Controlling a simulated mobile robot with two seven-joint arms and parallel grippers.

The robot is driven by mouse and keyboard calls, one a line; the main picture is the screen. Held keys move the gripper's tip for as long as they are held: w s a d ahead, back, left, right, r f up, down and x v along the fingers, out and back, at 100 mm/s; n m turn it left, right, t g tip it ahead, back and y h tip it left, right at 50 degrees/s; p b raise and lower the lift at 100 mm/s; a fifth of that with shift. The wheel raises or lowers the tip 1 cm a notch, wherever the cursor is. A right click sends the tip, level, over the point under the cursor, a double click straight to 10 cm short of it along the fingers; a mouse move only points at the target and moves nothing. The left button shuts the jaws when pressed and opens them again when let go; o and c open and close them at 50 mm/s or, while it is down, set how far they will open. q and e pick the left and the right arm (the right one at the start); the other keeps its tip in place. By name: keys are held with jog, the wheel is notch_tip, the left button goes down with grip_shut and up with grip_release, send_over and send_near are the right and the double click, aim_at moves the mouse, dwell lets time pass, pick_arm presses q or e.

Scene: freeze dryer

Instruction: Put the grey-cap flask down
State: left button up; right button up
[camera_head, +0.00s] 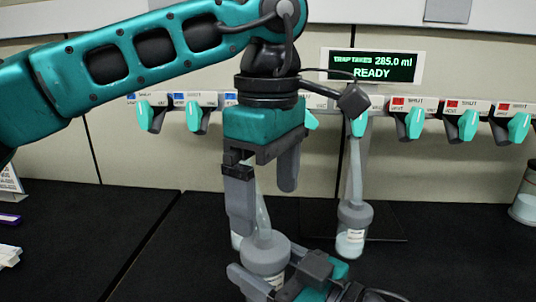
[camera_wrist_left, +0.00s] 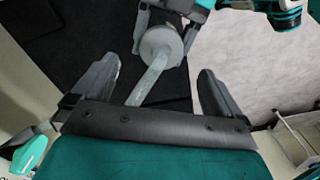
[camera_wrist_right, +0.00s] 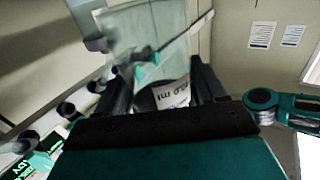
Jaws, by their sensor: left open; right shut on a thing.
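The grey-cap flask (camera_head: 264,254) stands roughly upright at the lower middle of the head view, its clear neck rising from the grey cap. My right gripper (camera_head: 277,283) is shut around its body; a printed label (camera_wrist_right: 173,95) shows between the fingers in the right wrist view. Whether its base touches the black bench is hidden. My left gripper (camera_head: 263,202) is open above the cap, with the clear neck between its spread fingers but apart from them. The left wrist view looks down on the cap (camera_wrist_left: 161,44) and neck.
Another grey-cap flask (camera_head: 354,222) hangs below a manifold port. Several teal valves (camera_head: 409,122) line the back wall under a display (camera_head: 372,67) reading READY. A jar (camera_head: 525,198) stands at the right edge. The black bench (camera_head: 440,262) is clear at right.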

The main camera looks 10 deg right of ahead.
aim_at(268, 219)
pick_arm(q)
jog(key=shift+f, duration=3.2)
jog(key=c, duration=1.1)
jog(key=shift+c, duration=0.6)
pick_arm(e)
jog(key=o, duration=1.2)
